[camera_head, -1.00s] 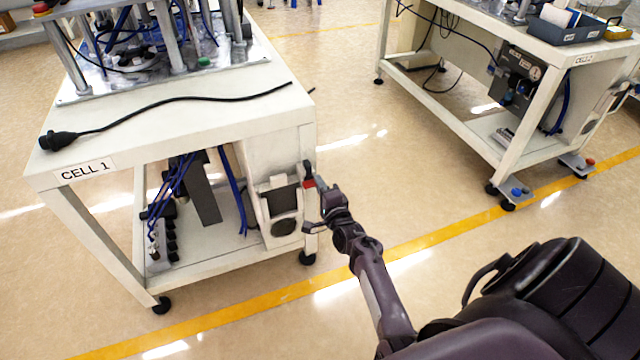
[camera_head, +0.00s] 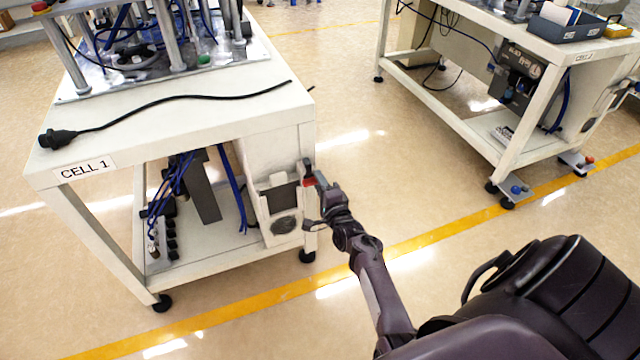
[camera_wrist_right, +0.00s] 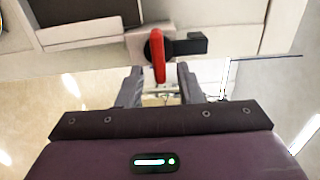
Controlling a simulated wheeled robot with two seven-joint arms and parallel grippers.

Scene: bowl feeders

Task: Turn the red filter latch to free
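The red filter latch (camera_head: 309,182) is on the right side of the Cell 1 bench, by the grey filter box (camera_head: 283,205). In the right wrist view the red latch handle (camera_wrist_right: 158,56) points down toward me from a dark pivot, with a black block to its right. My right gripper (camera_head: 318,192) is at the latch. Contact cannot be made out. My left gripper is not in view.
The Cell 1 bench (camera_head: 200,135) has a black cable (camera_head: 170,104) on its top and blue hoses below. A second bench (camera_head: 450,112) stands at the back right. The floor between the benches is clear, with a yellow line (camera_head: 430,240) across it.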

